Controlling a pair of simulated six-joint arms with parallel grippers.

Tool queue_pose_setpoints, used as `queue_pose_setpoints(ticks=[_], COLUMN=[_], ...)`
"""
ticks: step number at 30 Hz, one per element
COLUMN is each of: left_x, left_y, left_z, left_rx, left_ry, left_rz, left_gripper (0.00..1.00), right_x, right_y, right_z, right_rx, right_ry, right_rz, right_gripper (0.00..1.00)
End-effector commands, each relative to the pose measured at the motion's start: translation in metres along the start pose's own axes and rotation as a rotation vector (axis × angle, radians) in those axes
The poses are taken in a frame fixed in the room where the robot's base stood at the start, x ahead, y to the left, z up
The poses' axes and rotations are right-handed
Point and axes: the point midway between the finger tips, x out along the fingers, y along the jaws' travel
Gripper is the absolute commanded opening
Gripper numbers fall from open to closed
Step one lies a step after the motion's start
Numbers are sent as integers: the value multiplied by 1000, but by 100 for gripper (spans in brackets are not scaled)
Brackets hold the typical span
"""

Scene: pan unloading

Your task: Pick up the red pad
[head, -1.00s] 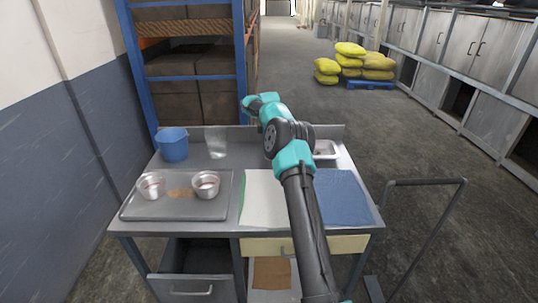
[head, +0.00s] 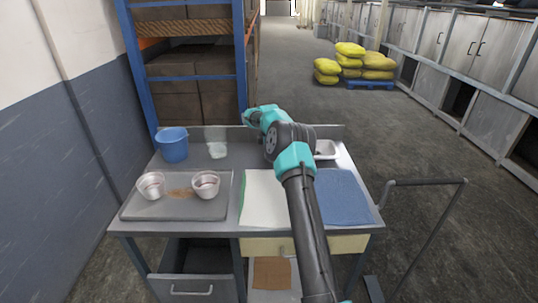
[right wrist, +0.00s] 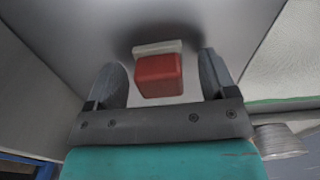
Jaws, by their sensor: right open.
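The red pad (right wrist: 158,76) is a small red block with a pale strip along its far edge, seen in the right wrist view on a smooth grey metal surface. My right gripper (right wrist: 160,64) is open, with one dark finger on each side of the pad and gaps between the fingers and the pad. In the head view my right arm reaches over the table to the back, and the pad is hidden there. My left gripper is not in view.
A grey tray (head: 150,208) with two metal cups stands at left on the metal table. A blue bucket (head: 172,145) is at the back left. A white cloth (head: 262,200), a blue cloth (head: 343,195) and a white dish (head: 327,150) lie near my arm.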

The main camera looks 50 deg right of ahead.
Motion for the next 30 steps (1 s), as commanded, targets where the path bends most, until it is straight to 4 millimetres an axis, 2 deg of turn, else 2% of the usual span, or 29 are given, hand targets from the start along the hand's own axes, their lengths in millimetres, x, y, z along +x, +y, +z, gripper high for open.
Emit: queue_pose_setpoints(ticks=[2, 19, 30], left_x=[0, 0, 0], left_y=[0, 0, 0], left_z=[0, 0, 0], left_rx=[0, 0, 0], left_ry=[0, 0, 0], left_rz=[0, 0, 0], left_gripper=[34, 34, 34], right_x=[0, 0, -4], right_y=[0, 0, 0], right_z=[0, 0, 0], right_rx=[0, 0, 0], right_ry=[0, 0, 0], right_rz=[0, 0, 1], right_gripper=[78, 24, 24])
